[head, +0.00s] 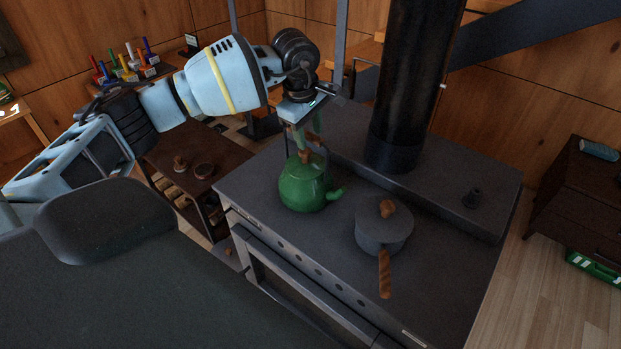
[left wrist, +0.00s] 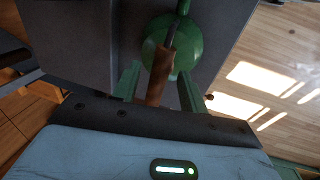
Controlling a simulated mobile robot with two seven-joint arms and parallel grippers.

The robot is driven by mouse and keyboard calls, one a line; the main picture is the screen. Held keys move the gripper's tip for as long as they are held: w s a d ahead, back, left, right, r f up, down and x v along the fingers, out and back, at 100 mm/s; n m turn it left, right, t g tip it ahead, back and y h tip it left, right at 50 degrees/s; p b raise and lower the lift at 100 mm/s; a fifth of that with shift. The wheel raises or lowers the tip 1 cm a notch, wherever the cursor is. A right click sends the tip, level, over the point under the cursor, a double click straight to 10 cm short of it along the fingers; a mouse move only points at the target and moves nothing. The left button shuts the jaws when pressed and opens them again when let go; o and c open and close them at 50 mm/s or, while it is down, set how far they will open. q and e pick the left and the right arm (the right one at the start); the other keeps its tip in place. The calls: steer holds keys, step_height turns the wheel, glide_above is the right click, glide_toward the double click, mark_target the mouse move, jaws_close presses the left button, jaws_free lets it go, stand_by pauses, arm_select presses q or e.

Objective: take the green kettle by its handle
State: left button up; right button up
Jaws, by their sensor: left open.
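The green kettle (head: 303,188) stands on the dark stove top, its spout toward the right. Its brown handle (head: 307,157) arches over the lid. My left gripper (head: 306,143) is open and points down from above, right at the handle. In the left wrist view the brown handle (left wrist: 160,76) runs between the two green fingers of my left gripper (left wrist: 160,84), with space on both sides. The green kettle body (left wrist: 188,53) shows beyond it. I cannot tell whether a finger touches the handle. My right gripper is not in view.
A grey pot (head: 384,236) with a wooden-handled lid stands right of the kettle, its long handle toward the front. The black stovepipe (head: 408,90) rises behind. A low brown shelf (head: 190,157) with small items is left of the stove (head: 450,275).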

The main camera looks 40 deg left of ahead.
arm_select(q)
steer(key=shift+w+f, duration=0.25)
steer(key=shift+f, duration=0.85)
jaws_close()
steer(key=shift+r, duration=0.15)
stand_by(0.4)
